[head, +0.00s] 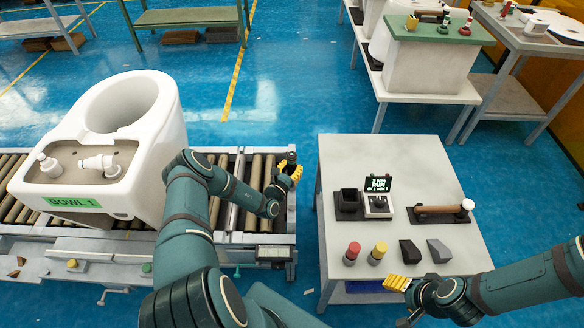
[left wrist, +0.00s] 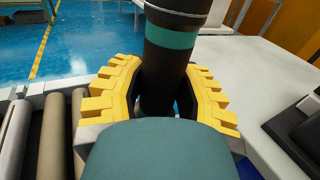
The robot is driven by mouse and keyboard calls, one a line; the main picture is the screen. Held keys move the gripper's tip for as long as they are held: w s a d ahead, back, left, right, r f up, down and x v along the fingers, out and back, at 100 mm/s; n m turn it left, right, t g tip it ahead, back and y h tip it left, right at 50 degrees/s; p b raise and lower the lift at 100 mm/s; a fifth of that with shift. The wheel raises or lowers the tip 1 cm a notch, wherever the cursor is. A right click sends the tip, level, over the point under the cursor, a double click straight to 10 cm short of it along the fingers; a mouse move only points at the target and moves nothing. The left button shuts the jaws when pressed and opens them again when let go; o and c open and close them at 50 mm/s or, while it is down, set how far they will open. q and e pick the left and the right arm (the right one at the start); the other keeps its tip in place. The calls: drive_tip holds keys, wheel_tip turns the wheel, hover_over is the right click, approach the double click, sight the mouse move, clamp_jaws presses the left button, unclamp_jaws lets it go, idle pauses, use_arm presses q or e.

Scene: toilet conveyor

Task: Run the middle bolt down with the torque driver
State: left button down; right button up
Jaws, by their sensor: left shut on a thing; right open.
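My left gripper (head: 291,172) is over the right end of the roller conveyor. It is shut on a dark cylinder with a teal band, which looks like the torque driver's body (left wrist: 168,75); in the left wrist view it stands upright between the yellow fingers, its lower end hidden. A white toilet bowl (head: 155,140) labelled BOWL 1 sits on the conveyor at left, apart from this gripper. White fittings (head: 100,164) stand on its grey-brown deck (head: 75,180); I cannot make out the middle bolt. My right gripper (head: 397,284) is open and empty at the grey table's front edge.

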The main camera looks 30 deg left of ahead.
sight(289, 162)
use_arm(q)
drive_tip(key=shift+f+p, duration=0.1)
drive_tip(key=shift+p, duration=0.3)
idle(0.8)
idle(0.6)
drive_tip(key=shift+r+p, duration=2.3)
drive_tip(key=shift+r, duration=0.35)
